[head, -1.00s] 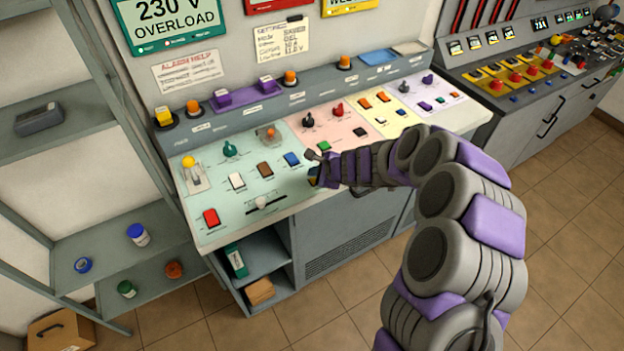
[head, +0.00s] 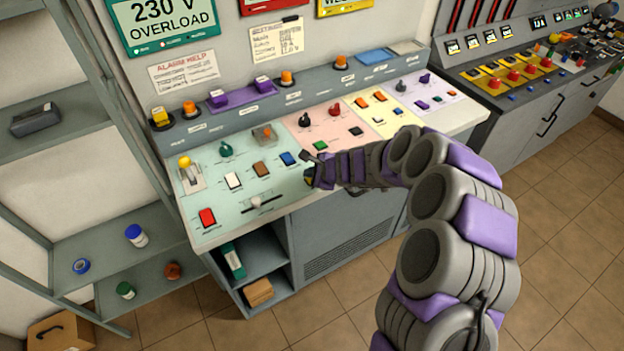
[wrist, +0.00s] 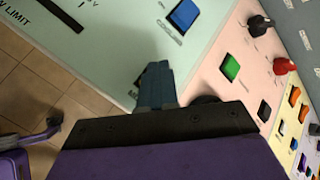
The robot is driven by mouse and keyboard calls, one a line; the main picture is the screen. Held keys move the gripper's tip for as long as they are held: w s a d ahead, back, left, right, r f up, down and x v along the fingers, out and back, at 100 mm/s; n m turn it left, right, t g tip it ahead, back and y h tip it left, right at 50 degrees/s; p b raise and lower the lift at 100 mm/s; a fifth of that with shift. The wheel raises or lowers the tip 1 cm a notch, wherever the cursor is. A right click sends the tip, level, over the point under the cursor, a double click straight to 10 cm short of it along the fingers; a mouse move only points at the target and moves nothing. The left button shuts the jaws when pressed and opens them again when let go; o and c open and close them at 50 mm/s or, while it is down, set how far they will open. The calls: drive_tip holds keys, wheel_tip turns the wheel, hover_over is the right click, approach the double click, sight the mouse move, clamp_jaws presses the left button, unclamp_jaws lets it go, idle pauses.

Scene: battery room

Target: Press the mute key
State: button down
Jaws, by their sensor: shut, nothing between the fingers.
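The sloped console (head: 215,232) carries several coloured keys. No label that I can read says mute, so I cannot tell which key it is. On the pale green section are a red key (head: 207,217), a white key (head: 233,180), a brown key (head: 261,169) and a blue key (head: 287,158). The blue key, labelled "cooling", also shows in the wrist view (wrist: 183,15). On the pink section are a green key (wrist: 230,67) and a black key (wrist: 263,111). My gripper (wrist: 155,80) is shut and empty, over the front right of the green section, near the blue key.
A slider (head: 256,203) and a lever switch (head: 188,172) stand on the green section. Knobs stand behind the keys. A purple unit (head: 240,96) sits on the ledge above, below an alarm help note (head: 187,72). Shelves (head: 90,240) stand at the left.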

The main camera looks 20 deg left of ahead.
drive_tip(key=shift+a, duration=0.2)
drive_tip(key=shift+a+f, duration=0.3)
drive_tip(key=shift+a, duration=0.2)
drive_tip(key=shift+d+f+b, duration=0.15)
drive_tip(key=shift+d+b, duration=0.2)
drive_tip(key=shift+d, duration=0.1)
drive_tip(key=shift+a, duration=0.1)
drive_tip(key=shift+r+p, duration=0.55)
drive_tip(key=shift+d+r, duration=0.35)
drive_tip(key=shift+d, duration=0.1)
